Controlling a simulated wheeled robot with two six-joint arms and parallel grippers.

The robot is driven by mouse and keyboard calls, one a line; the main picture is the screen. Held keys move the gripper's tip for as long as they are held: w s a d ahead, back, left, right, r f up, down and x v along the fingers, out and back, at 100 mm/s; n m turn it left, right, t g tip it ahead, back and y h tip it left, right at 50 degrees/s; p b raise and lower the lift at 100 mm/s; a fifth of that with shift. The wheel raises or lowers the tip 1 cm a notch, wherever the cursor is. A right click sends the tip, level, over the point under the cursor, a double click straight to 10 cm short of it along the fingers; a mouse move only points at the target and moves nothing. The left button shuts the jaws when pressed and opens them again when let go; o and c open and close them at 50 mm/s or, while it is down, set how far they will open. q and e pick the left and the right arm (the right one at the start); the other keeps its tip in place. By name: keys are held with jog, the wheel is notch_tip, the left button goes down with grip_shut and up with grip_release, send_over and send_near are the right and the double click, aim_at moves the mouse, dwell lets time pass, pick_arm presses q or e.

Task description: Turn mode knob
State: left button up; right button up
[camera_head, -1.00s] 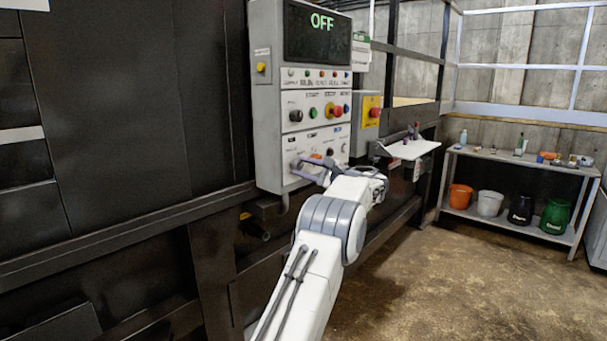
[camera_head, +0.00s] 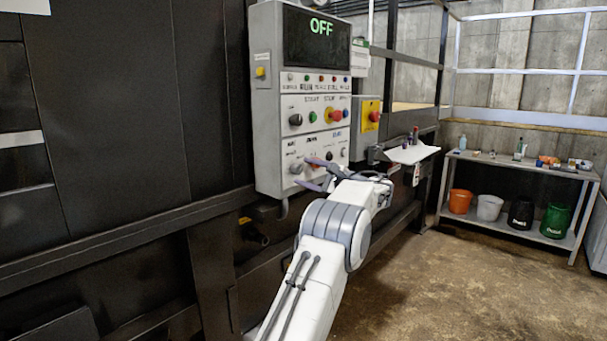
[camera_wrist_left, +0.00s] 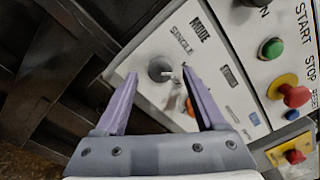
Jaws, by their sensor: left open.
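The mode knob (camera_wrist_left: 160,68) is a round grey knob beside the MODE and SINGLE labels in the left wrist view. In the head view it shows low on the left of the control panel (camera_head: 265,130). My left gripper (camera_head: 303,172) is open at the lower panel, its two purple fingers pointing at the knob. In the left wrist view the knob appears between the fingertips (camera_wrist_left: 161,73); I cannot tell whether they touch it. The knob's pointer direction is unclear. The display (camera_head: 318,36) reads OFF. My right gripper is not in view.
Above the knob sit a green button (camera_wrist_left: 271,48) and a red stop button (camera_wrist_left: 291,95) on a yellow base. A yellow box with a red button (camera_head: 371,112) and a small white shelf (camera_head: 412,153) are to the right. A table with buckets stands farther back.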

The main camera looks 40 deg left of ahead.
pick_arm(q)
jog(key=d+b, duration=0.1)
jog(key=d, duration=0.8)
jog(key=shift+s+b, duration=0.3)
jog(key=shift+s, duration=0.15)
jog(key=shift+f, duration=0.1)
